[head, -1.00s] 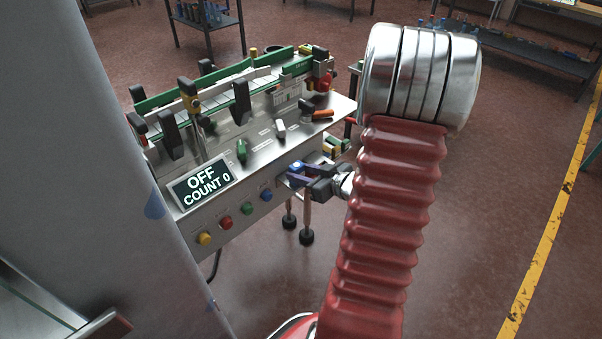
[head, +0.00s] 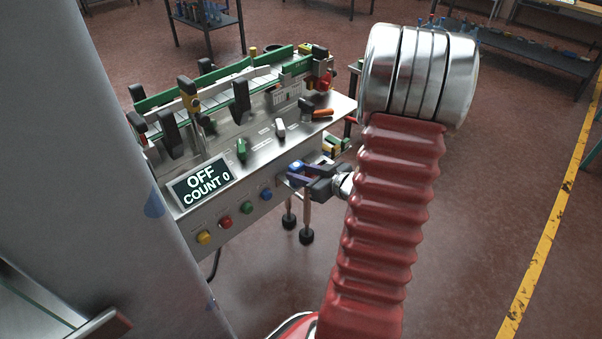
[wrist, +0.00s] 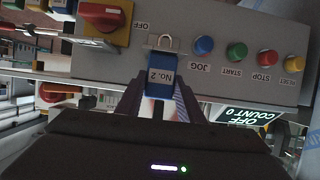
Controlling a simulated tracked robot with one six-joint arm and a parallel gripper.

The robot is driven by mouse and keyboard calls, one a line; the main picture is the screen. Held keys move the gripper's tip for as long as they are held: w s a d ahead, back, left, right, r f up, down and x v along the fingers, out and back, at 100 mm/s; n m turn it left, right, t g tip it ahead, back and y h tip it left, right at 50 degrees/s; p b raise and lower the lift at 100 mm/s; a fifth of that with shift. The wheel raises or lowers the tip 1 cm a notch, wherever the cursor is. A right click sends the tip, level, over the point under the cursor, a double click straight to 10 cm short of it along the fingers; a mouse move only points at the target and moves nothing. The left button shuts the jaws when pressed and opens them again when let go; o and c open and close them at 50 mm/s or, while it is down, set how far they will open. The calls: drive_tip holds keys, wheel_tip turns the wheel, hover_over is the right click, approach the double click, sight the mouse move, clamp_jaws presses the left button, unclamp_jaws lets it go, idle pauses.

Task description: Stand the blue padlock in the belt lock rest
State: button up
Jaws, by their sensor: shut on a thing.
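My gripper (head: 296,176) is shut on the blue padlock (wrist: 159,78) in front of the right part of the machine's front panel. In the wrist view, the padlock's label reads "No. 2", and its metal shackle points up, away from my gripper (wrist: 157,100). The padlock also shows in the head view as a small blue block (head: 297,166) at the fingertips. The shackle appears close to the panel; I cannot tell whether it touches.
The front panel carries a display reading OFF, COUNT 0 (head: 201,181), and yellow, red, green and blue buttons. A red rotary switch on a yellow plate (wrist: 103,16) is left of the padlock. Small coloured blocks (head: 337,147) sit at the machine's right end.

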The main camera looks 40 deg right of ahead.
drive_tip(key=shift+f, duration=0.2)
drive_tip(key=o, duration=1.2)
drive_tip(key=shift+o, duration=0.2)
drive_tip(key=shift+s+r, duration=0.1)
drive_tip(key=v, duration=1.3)
drive_tip(key=shift+s, duration=0.25)
drive_tip(key=shift+r, duration=0.1)
